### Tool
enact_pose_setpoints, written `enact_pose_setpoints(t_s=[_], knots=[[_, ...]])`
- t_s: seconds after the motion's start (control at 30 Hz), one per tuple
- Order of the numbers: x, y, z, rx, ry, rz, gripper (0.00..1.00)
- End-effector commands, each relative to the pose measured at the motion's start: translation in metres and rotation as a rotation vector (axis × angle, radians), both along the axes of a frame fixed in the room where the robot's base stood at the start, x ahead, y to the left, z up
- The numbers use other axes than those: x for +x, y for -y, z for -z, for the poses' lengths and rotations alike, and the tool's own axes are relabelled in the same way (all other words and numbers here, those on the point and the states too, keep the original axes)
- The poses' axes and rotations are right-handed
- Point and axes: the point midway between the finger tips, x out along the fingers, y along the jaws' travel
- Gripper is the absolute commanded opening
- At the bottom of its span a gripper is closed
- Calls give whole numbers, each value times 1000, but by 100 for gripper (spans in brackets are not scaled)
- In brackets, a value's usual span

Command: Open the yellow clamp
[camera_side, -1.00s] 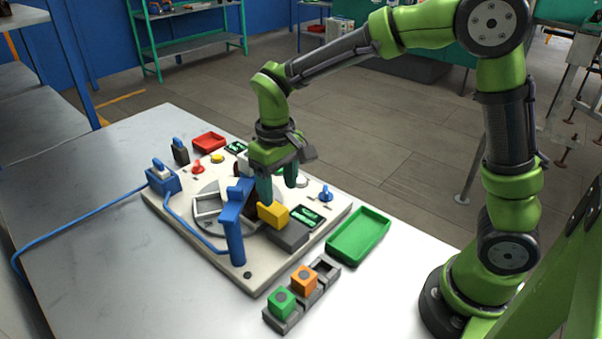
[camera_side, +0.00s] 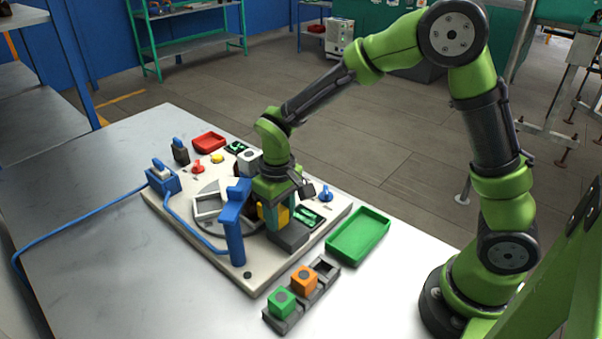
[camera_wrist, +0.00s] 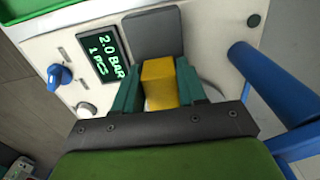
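The yellow clamp (camera_side: 282,215) is a yellow block on a dark grey base (camera_side: 289,236) near the right front of the white board. It also shows in the wrist view (camera_wrist: 160,84), between the two teal fingers of my gripper (camera_wrist: 160,92). In the side view my gripper (camera_side: 276,216) is lowered around the clamp, one finger on each side. In the wrist view the fingers lie against both sides of the block with no clear gap. The clamp's lower part is partly hidden by the fingers and the blue post.
A blue post and handle (camera_side: 234,225) stand close to the left of my gripper. A small green display (camera_side: 308,217) and blue knob (camera_side: 326,194) are to the right. A green tray (camera_side: 358,235) and a rack with green and orange cubes (camera_side: 303,281) lie in front.

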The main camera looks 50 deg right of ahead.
Motion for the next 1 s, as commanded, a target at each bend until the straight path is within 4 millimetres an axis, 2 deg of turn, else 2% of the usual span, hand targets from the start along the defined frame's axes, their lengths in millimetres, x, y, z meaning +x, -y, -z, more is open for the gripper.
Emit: enact_pose_setpoints(t_s=[0.03, 0.2, 0.37, 0.6, 0.7, 0.97, 1.0], knots=[[0, 0, 0, 0, 0, 0, 26], [0, 0, 0, 0, 1, 0, 0], [-1, 0, -1, 0, 1, 0, 0], [-28, 0, -1, 0, 1, -1, 0], [-34, 0, -1, 0, 1, -1, 0], [-36, 0, -1, 0, -5, 1, 0], [-36, 0, -1, 0, -5, 0, 47]])
